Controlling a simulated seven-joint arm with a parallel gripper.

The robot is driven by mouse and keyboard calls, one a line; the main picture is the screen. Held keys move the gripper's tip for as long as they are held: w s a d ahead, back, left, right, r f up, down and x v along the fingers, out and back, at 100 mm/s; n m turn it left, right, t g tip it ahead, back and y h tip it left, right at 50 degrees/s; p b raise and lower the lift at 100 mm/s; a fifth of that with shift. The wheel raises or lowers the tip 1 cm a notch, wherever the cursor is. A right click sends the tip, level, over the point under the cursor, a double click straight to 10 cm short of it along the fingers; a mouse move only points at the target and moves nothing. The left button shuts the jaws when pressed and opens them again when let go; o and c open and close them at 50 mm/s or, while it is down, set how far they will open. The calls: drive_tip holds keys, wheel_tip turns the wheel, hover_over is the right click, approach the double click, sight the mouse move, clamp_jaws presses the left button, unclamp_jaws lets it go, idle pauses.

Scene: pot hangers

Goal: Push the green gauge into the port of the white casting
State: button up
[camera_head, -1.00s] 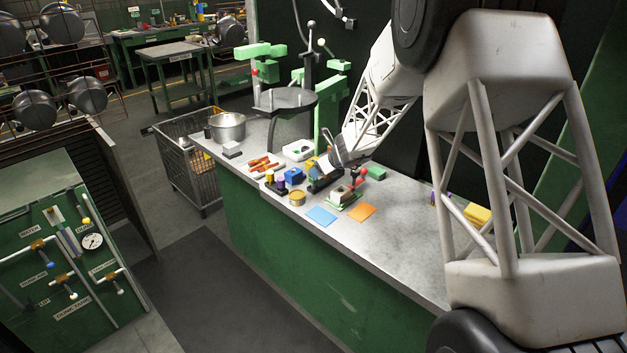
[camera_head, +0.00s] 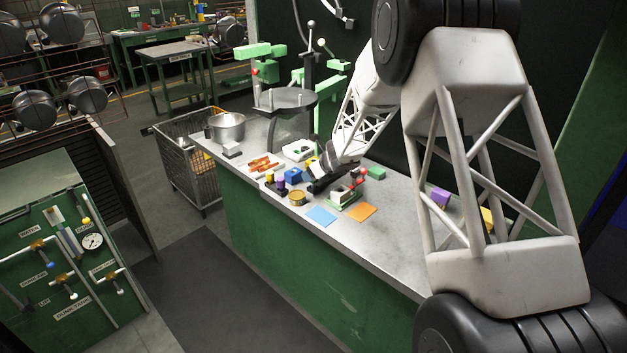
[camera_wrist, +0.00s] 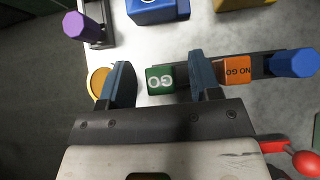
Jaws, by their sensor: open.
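In the wrist view, the green gauge (camera_wrist: 160,79) is a small block marked GO. The gripper is open. An orange NO GO block (camera_wrist: 237,70) lies just beyond the right finger, on a dark bar or holder with a blue knob (camera_wrist: 292,63). In the head view, the white casting (camera_head: 298,150) sits on the bench behind my gripper (camera_head: 316,184). Its port cannot be made out, and the gauge is hard to see there.
A purple cylinder (camera_wrist: 76,26), a brass ring (camera_wrist: 98,82) and a blue block (camera_wrist: 158,9) are close to the fingers. A fixture with a red-knobbed lever (camera_head: 347,193) stands to the right.

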drive_tip(key=c, duration=1)
drive_tip(key=shift+r, duration=0.1)
drive_tip(key=shift+r, duration=0.8)
wheel_tip(320, 180, up, 2)
drive_tip(key=shift+r, duration=0.1)
drive_tip(key=s+d, duration=0.1)
drive_tip(key=s, duration=0.4)
drive_tip(key=s+d, duration=0.1)
drive_tip(key=s, duration=0.4)
drive_tip(key=s+r, duration=0.1)
drive_tip(key=s, duration=0.4)
drive_tip(key=shift+s+d, duration=0.35)
drive_tip(key=shift+d, duration=0.05)
